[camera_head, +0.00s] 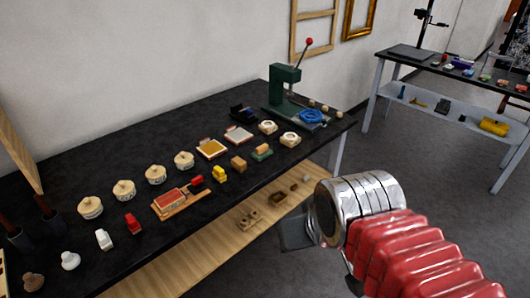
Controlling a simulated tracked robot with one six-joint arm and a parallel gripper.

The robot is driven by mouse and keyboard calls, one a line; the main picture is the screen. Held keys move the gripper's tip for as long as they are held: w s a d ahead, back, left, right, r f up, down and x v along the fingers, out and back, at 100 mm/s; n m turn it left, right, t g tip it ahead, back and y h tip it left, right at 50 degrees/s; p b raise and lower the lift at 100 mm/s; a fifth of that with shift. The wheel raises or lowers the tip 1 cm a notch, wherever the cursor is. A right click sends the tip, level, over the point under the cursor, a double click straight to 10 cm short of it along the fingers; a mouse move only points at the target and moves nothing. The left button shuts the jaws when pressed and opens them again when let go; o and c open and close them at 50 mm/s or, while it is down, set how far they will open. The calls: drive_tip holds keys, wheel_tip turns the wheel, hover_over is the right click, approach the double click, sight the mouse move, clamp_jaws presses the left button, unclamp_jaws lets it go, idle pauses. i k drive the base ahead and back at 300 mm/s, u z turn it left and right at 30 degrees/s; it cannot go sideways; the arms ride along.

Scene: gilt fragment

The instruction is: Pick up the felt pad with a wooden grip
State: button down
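A small green pad with a tan wooden block-like grip (262,152) lies on the black worktop (110,165), near its front edge and right of the middle. It looks like the felt pad with a wooden grip. It sits apart from the things around it. My arm, with a silver wrist and red bellows, reaches in from the lower right.
A tan block (238,164) and a yellow item (219,174) stand left of the pad. A green press (284,88) stands behind. Several lidded jars (124,190) line the left. A wooden shelf (185,270) runs below.

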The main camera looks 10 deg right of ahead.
sight(263, 151)
drive_tip(key=z, duration=0.3)
drive_tip(key=i, duration=1.2)
drive_tip(key=u, duration=0.3)
